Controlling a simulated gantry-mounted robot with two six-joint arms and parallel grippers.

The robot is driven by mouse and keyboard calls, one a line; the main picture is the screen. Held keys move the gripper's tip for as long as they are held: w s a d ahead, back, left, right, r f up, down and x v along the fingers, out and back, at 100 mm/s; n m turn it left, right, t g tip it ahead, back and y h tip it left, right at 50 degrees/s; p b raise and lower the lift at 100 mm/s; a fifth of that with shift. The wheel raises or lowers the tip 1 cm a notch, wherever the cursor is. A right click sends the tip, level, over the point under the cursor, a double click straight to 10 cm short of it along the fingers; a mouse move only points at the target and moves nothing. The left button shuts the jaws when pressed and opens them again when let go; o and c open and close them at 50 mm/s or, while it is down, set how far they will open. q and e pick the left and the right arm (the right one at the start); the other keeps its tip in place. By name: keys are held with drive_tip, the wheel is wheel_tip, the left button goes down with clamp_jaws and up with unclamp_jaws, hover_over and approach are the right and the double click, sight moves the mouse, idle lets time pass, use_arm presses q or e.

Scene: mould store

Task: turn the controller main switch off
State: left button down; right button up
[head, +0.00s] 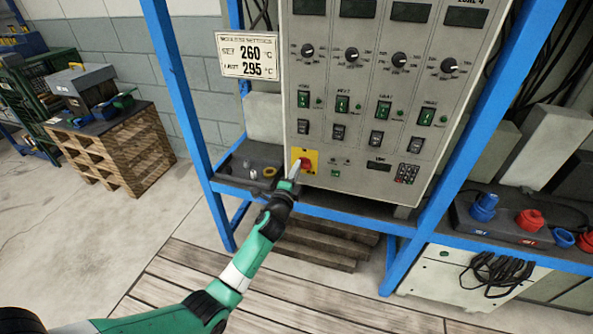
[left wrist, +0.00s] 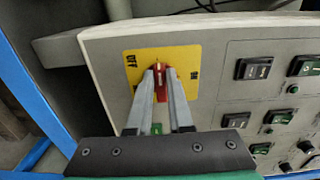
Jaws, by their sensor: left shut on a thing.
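The controller (head: 345,170) is a grey upright panel with dials, rocker switches and a keypad, in a blue frame. Its main switch is a red handle (left wrist: 161,80) on a yellow plate (left wrist: 185,60) marked OFF and ON. In the head view the yellow plate (head: 311,154) is at the panel's lower left. My left gripper (left wrist: 160,78) is shut on the red handle, with one finger on each side. The handle points roughly straight across the plate's middle in the left wrist view; its exact setting is hard to read. My right gripper is not in view.
Green-lit rocker switches (head: 342,104) sit above and right of the yellow plate. Blue posts (head: 180,90) flank the panel. Blue and red connectors (head: 530,220) stand on a shelf at right. A pallet stack (head: 125,150) stands at left; the floor between is clear.

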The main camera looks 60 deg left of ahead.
use_arm(q)
drive_tip(key=c, duration=0.8)
unclamp_jaws()
drive_tip(key=p+v, duration=0.3)
drive_tip(key=v, duration=0.8)
drive_tip(key=shift+s+d+p, duration=0.2)
drive_tip(key=shift+d+p, duration=0.1)
drive_tip(key=shift+p, duration=0.05)
